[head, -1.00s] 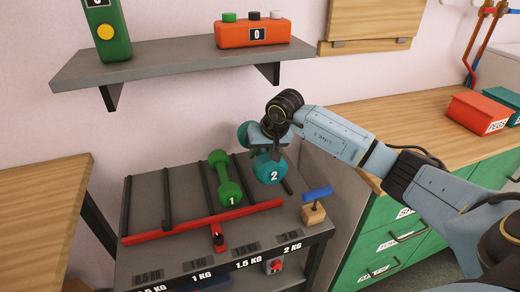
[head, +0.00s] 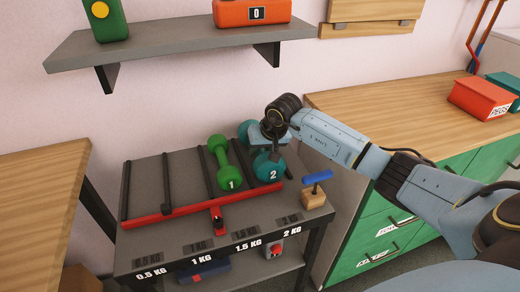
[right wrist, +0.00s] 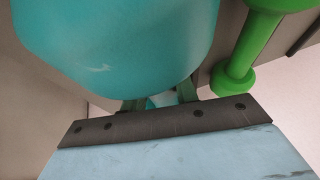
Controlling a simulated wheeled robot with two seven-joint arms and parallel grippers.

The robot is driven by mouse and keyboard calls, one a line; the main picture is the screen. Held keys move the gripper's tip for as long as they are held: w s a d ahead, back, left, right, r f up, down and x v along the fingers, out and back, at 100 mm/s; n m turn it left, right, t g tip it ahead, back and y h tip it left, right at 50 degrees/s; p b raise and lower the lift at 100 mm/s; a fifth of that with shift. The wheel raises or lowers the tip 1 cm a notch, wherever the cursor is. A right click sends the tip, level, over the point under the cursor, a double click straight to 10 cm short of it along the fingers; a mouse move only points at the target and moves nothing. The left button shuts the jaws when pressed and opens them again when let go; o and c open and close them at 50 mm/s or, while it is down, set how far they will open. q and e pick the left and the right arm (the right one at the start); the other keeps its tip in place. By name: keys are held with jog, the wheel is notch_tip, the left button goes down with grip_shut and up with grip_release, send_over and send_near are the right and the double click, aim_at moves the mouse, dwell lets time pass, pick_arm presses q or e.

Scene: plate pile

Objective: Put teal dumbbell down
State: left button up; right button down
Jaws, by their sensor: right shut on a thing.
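The teal dumbbell (head: 267,171), marked 2, is at the right end of the rack (head: 172,217), beside the green dumbbell. My right gripper (head: 268,142) is shut on its handle from above, between the two round heads. The far head is partly hidden behind the gripper. In the right wrist view a teal head (right wrist: 120,45) fills the upper left, and the fingers (right wrist: 160,100) close around the handle. The near head is close above the rack's surface; I cannot tell whether it touches. My left gripper is not in view.
A green dumbbell (head: 224,165), marked 1, lies between dividers just left. A wooden block with a blue handle (head: 316,178) stands at the rack's right corner. A red bar (head: 160,217) runs along the front. A grey shelf (head: 180,47) hangs above. The left slots are empty.

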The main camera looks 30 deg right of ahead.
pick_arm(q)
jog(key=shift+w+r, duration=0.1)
pick_arm(e)
jog(key=shift+w+r, duration=0.2)
jog(key=shift+r, duration=0.1)
jog(key=c, duration=1.4)
grip_release()
jog(key=shift+s+f, duration=0.2)
jog(key=shift+f, duration=0.1)
jog(key=o, duration=0.3)
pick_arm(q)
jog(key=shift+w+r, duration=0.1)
pick_arm(e)
jog(key=shift+r, duration=0.1)
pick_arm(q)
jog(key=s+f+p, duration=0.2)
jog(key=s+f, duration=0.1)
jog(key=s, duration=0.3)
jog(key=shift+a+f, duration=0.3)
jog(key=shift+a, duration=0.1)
pick_arm(e)
jog(key=v, duration=1.2)
jog(key=shift+s, duration=0.1)
